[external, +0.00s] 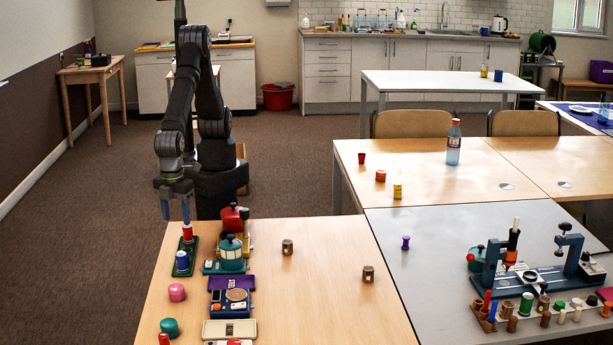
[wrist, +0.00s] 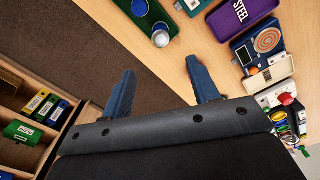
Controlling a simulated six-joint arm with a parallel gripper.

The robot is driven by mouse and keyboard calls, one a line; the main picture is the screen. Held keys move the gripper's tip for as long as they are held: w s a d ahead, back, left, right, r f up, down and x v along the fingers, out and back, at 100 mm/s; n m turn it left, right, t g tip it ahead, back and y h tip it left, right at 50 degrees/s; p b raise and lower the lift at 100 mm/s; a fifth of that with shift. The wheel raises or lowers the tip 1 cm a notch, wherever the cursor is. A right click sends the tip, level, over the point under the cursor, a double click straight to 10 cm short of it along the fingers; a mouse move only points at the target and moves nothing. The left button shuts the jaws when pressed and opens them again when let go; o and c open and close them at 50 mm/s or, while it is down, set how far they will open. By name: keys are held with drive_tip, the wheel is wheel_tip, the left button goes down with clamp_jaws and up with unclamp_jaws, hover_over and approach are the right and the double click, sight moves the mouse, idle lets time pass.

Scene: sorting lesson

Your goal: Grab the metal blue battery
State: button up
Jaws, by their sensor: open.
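A blue battery (external: 182,260) with a pale band stands upright at the near end of a dark green tray (external: 178,271) in the external view. A red battery (external: 187,232) stands at the tray's far end. My gripper (external: 176,208) hangs fingers down just beyond and left of the red battery, above table height. In the wrist view my gripper's two blue fingers (wrist: 160,70) are spread with nothing between them. Just ahead of them, a silver-topped cylinder (wrist: 161,37) stands in the green tray, with another silver-and-blue one (wrist: 139,7) beyond; I cannot tell which is the task's battery.
Right of the tray are a teal pot (external: 231,255), a purple box (external: 231,283) and other items. A pink knob (external: 176,292) and a teal knob (external: 169,327) stand nearer the camera. The wooden table's middle is mostly clear. Shelves (wrist: 30,110) show at the wrist view's left.

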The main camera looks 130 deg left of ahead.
sight(180, 253)
wheel_tip(180, 253, down, 14)
drive_tip(key=shift+d+f, duration=0.1)
drive_tip(key=shift+f, duration=0.05)
drive_tip(key=c, duration=1.1)
